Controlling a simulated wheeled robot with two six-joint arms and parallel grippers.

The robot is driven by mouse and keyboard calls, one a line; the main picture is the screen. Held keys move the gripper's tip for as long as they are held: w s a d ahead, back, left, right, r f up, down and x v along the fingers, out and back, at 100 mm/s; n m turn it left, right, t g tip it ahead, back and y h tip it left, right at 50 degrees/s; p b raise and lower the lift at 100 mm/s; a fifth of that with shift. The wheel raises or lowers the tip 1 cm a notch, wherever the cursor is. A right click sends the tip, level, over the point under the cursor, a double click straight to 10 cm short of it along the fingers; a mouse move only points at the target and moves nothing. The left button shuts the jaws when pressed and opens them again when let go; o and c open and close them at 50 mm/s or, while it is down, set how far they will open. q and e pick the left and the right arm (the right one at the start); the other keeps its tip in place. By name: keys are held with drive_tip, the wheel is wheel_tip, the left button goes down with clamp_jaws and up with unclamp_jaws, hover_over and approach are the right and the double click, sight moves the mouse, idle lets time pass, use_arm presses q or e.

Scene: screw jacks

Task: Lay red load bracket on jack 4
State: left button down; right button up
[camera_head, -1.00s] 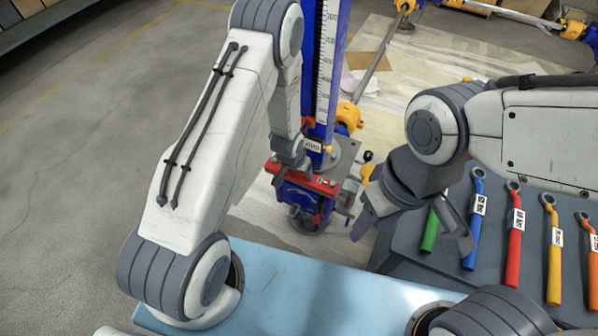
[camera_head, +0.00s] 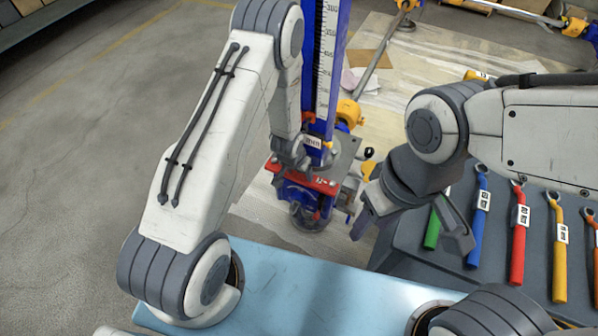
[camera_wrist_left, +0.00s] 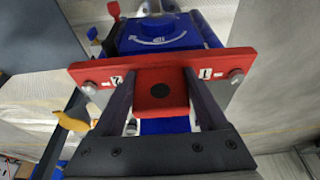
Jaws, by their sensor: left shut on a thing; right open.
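The red load bracket (camera_head: 318,183) is a flat bar with a central block. In the left wrist view the bracket (camera_wrist_left: 220,63) carries small white labels and a bolt at each end. My left gripper (camera_head: 292,160) is shut on its central block; both fingers (camera_wrist_left: 160,100) show on the block's sides. A blue jack (camera_head: 298,195) stands under and beyond the bracket, and its blue body with a white curved arrow (camera_wrist_left: 160,38) shows past the bar. I cannot tell whether the bracket touches it, nor read the jack's number. My right gripper (camera_head: 415,225) is open and empty.
A blue column with a white scale (camera_head: 328,60) rises close behind my left gripper. A grey tool board with several coloured wrenches (camera_head: 519,240) lies at the right. A light blue surface (camera_head: 290,290) is in front. Open floor (camera_head: 80,170) lies at the left.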

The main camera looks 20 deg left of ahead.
use_arm(q)
drive_tip(key=shift+c, duration=0.5)
unclamp_jaws()
drive_tip(key=shift+w, duration=0.1)
drive_tip(key=shift+o, duration=0.5)
drive_tip(key=p+v, duration=0.2)
drive_tip(key=v, duration=0.8)
drive_tip(key=shift+r, duration=0.3)
